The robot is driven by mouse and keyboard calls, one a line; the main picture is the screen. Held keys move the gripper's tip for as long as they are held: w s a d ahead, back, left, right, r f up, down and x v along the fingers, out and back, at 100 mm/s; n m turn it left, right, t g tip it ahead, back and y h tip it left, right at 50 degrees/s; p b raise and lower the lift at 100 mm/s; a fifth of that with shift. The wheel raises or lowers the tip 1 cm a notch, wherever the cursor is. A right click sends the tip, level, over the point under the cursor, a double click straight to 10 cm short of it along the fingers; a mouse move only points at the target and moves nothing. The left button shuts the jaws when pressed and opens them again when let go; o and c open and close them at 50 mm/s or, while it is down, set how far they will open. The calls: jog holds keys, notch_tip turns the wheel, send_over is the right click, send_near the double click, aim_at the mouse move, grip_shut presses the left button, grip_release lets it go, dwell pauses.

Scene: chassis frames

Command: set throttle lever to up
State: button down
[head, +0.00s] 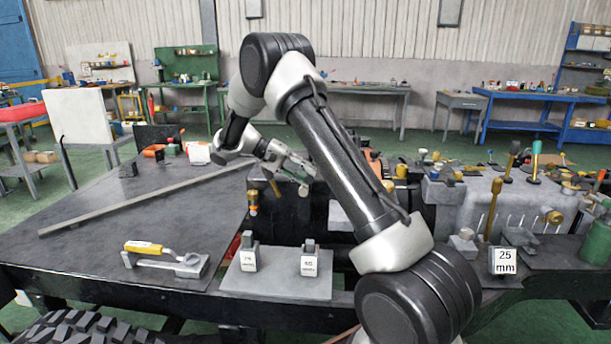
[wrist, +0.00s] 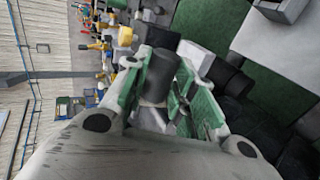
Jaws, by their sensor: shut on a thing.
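My gripper (head: 300,178) is over the near left part of the machine in the head view. In the wrist view my gripper (wrist: 167,95) has its green-padded fingers closed on a dark grey cylindrical piece (wrist: 161,72). I cannot tell whether this piece is the throttle lever's knob; in the head view my gripper and arm hide it. A lever with a yellow handle (head: 144,247) lies nearly level on a grey base at the front left of the bench, well apart from my gripper. No readable label marks any lever as the throttle.
The dark bench (head: 100,215) has a long grey bar (head: 140,199) lying across it. A grey plate (head: 275,281) holds two labelled blocks. A "25 mm" block (head: 505,261) stands at the right. Several upright knobs and levers crowd the machine top (head: 465,200). The bench's left part is mostly clear.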

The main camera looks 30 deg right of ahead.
dwell(0.5)
jog(key=c, duration=1.2)
grip_release()
jog(key=shift+a, duration=0.1)
jog(key=shift+o, duration=0.2)
jog(key=v, duration=1.2)
